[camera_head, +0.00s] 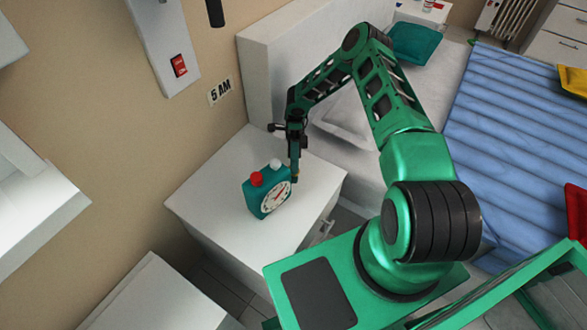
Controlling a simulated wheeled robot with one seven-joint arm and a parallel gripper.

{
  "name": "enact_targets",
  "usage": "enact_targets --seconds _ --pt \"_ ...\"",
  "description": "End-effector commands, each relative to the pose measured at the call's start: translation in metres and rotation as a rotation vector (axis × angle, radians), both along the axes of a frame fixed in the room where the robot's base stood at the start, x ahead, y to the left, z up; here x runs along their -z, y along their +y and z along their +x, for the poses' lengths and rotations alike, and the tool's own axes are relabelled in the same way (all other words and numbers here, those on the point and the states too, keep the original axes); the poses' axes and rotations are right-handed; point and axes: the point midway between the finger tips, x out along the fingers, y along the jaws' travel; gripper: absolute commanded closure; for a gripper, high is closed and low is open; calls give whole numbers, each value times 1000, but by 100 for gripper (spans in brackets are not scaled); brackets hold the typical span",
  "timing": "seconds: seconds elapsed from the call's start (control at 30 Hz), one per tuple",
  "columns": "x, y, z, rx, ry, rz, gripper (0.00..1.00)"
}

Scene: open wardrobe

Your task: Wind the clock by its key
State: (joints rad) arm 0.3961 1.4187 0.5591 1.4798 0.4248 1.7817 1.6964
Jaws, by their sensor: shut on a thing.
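A teal clock (266,190) with a white round face, a red knob and a white knob on top stands on a white nightstand (314,180). Its face is turned toward the lower right. My gripper (295,177) points down at the right side of the clock, close against it. The fingertips are small in this view, and a small orange-brown bit shows at them. The gripper is shut on what appears to be the clock's key, which is mostly hidden by the fingers.
A bed with a blue striped cover (520,130) and a teal pillow (414,43) lies behind and to the right of the nightstand. A wall panel with a red switch (179,66) is at the upper left. The nightstand top around the clock is clear.

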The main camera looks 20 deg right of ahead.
Motion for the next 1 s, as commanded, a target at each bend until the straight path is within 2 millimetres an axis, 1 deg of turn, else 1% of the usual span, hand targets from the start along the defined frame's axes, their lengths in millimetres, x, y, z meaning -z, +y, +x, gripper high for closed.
enact_targets --seconds 0.03,0.37,0.4,0.43,0.47,1.0 --pt "3 1 0 1 -5 -4 92" --pt "3 0 0 1 -5 -4 92" --pt "3 0 0 1 -4 -4 60" --pt "3 0 0 1 -4 -4 53" --pt "2 0 0 1 -4 -4 51" --pt "0 -1 0 1 -22 8 51"
